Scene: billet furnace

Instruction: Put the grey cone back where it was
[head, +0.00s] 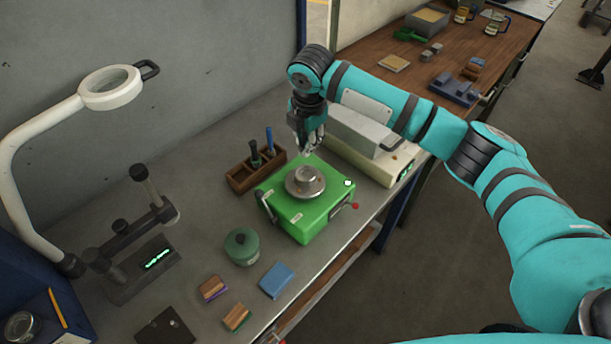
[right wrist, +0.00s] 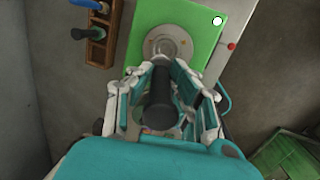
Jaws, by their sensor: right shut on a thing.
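My right gripper (head: 310,146) is above the back edge of the green machine (head: 301,224), pointing down. In the right wrist view my right gripper (right wrist: 160,95) is shut on a dark grey tapered piece, which I take to be the grey cone (right wrist: 158,108). Its wide end faces the camera; its narrower end points towards the machine's round metal plate. In the head view the cone cannot be made out. The round metal plate (head: 292,189) with a short raised metal centre (head: 306,174) sits on top of the machine. My left gripper is not in view.
A wooden tool holder (head: 241,178) stands behind the machine, and a pale box (head: 368,160) stands to its right. A green canister (head: 241,248), a blue block (head: 277,280) and striped blocks (head: 237,317) lie in front. A magnifier lamp (head: 110,90) and a dark gauge stand (head: 135,270) are left.

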